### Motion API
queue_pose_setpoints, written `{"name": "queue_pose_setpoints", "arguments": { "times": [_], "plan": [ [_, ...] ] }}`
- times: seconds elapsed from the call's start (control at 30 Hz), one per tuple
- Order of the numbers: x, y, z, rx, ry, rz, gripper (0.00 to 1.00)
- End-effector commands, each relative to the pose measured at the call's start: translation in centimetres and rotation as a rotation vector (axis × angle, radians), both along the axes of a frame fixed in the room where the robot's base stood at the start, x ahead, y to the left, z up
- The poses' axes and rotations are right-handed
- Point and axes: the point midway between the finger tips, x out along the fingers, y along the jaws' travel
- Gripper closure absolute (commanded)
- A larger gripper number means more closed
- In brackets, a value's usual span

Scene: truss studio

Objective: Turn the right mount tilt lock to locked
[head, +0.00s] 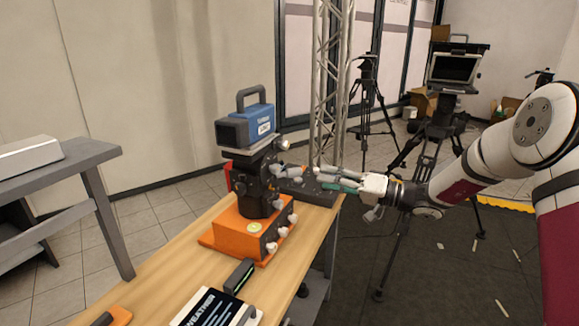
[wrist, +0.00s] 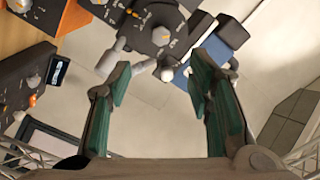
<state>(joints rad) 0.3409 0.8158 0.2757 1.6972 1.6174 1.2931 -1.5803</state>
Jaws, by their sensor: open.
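A blue-and-grey camera (head: 250,124) with a top handle sits on a black mount (head: 258,190), which stands on an orange base (head: 245,230) on the wooden table. A pale grey lever (head: 288,170) sticks out from the mount's right side, toward my gripper (head: 323,178). I cannot read whether it is locked. My gripper is open and empty, its green-padded fingers apart, a short way right of the lever. In the wrist view, the black mount (wrist: 160,30) is beyond the fingertips, and a grey lever (wrist: 112,58) lies near the left fingertip, with no clear contact.
White knobs (head: 273,248) line the orange base. A dark control panel (head: 308,192) lies behind the mount, below my gripper. A small black device (head: 239,277) and a dark sign (head: 208,310) are on the near table. A truss (head: 330,85) and tripods stand behind.

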Motion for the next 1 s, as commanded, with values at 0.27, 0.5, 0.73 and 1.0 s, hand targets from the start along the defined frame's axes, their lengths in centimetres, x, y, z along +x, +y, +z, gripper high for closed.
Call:
{"name": "queue_pose_setpoints", "arguments": {
  "times": [0.27, 0.5, 0.73, 1.0],
  "plan": [
    [1.3, 4.2, 0.0, -0.002, 0.001, 0.007, 0.53],
    [2.9, 8.6, 0.0, -0.001, 0.002, 0.006, 0.53],
    [4.0, 11.6, 0.0, -0.002, 0.001, 0.005, 0.53],
    [4.5, 12.7, 0.0, -0.003, 0.002, 0.003, 0.53]
  ]
}}
